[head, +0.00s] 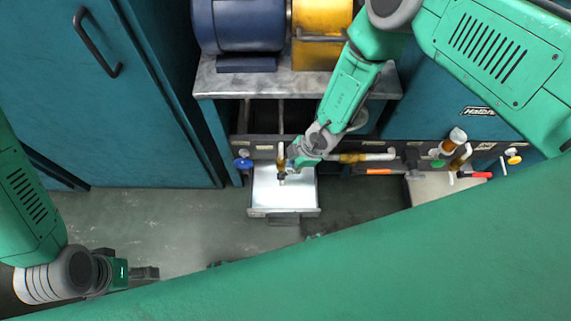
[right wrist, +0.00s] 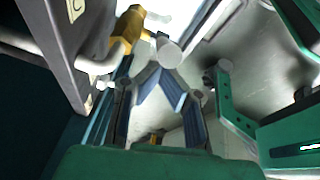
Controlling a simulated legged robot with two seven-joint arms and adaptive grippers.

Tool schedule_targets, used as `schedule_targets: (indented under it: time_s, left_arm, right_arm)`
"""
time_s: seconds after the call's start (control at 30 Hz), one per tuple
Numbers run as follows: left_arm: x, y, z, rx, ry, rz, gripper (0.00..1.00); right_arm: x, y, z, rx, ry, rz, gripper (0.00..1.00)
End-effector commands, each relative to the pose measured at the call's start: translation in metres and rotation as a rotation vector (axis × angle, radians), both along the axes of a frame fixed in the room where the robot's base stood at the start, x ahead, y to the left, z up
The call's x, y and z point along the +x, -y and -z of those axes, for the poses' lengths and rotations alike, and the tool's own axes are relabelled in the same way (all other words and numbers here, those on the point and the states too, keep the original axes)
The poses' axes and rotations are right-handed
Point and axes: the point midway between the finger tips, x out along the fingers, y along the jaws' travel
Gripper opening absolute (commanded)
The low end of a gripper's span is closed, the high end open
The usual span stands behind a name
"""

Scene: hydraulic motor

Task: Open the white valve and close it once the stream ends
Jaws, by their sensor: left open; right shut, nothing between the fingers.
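The valve at my right gripper has a brass body (right wrist: 128,32) and a pale round handle end (right wrist: 168,52) in the right wrist view. In the head view its brass part (head: 281,156) shows above a metal tray (head: 310,197), partly hidden by my arm. My right gripper (right wrist: 165,70) is shut and empty, its fingertips close to the pale handle end; whether they touch it I cannot tell. It also shows in the head view (head: 292,162). My left gripper (head: 150,272) is open and empty at the lower left, far from the valve. I cannot make out a stream clearly.
A blue-handled valve (head: 243,163) is to the left on the same pipe panel. More valves, with green, red and yellow handles, are at the right. A blue motor (head: 238,25) stands on the bench above. Teal cabinets (head: 110,120) flank it; the floor (head: 150,220) is clear.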

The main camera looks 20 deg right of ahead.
Motion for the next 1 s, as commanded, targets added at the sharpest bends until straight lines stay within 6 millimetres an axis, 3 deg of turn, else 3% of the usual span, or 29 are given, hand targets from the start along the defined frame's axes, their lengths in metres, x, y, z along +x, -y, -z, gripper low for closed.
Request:
schedule_targets:
  time_s: [1.0]
  left_arm:
    - [0.000,0.000,0.003,0.000,0.000,0.000,0.73]
  right_arm:
    - [-0.002,0.017,0.004,0.073,0.020,0.004,0.00]
